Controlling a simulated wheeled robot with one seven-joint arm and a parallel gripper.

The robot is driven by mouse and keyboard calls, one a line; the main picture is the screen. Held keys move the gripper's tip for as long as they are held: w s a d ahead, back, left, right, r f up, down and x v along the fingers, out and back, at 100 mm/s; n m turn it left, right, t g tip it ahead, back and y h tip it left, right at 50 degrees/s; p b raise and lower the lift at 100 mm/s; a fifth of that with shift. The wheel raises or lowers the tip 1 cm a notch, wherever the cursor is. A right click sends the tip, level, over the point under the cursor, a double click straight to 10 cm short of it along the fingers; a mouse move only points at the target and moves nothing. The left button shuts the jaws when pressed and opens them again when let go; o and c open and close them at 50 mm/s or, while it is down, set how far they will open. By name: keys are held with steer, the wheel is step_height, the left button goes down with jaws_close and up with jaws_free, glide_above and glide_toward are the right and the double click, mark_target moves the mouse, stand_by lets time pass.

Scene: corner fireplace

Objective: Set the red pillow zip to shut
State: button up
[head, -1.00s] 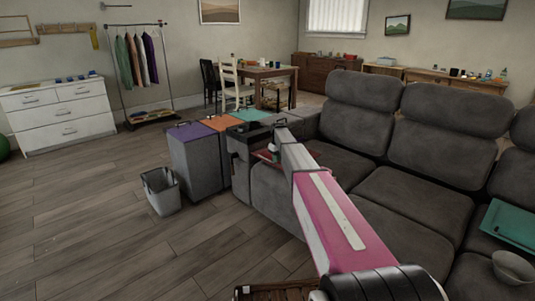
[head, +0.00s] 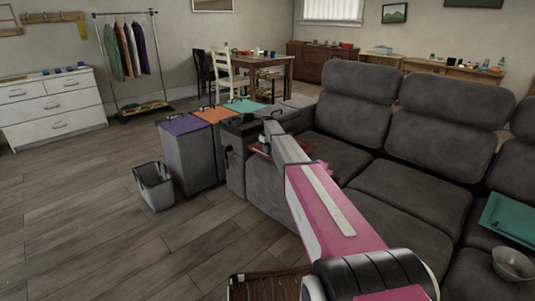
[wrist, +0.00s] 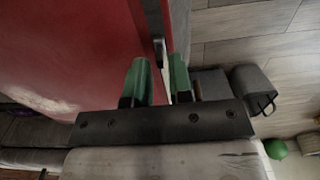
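The red pillow (wrist: 75,50) fills the upper left of the wrist view, close to the camera, with a pale worn patch on it. A dark strip (wrist: 152,18) runs along its right edge, with a small dark, pale-edged piece (wrist: 160,52) at its lower end that may be the zip pull. My gripper (wrist: 157,75) has two green fingertips standing apart, one on each side of that piece's line. I cannot tell whether they touch it. In the head view my arm hides most of the pillow; a small red part (head: 264,148) shows beside the gripper end.
The grey sofa (head: 405,195) lies right of my arm. Cases with purple, orange and teal tops (head: 192,145) stand at its left end, near a grey bin (head: 154,186). A teal object (head: 510,215) and a bowl (head: 513,263) are at right. Floor at left is clear.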

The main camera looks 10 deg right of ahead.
mark_target(252, 148)
steer(key=shift+f, duration=1.25)
jaws_close()
steer(key=w+a, duration=0.2)
steer(key=w, duration=0.2)
steer(key=w+a, duration=0.3)
steer(key=w, duration=0.1)
steer(key=w+a, duration=0.3)
steer(key=w, duration=0.1)
steer(key=shift+a, duration=0.25)
jaws_free()
steer(key=shift+s, duration=0.1)
steer(key=shift+r, duration=0.15)
step_height(252, 148, up, 11)
steer(key=shift+f, duration=0.2)
steer(key=shift+s, duration=0.1)
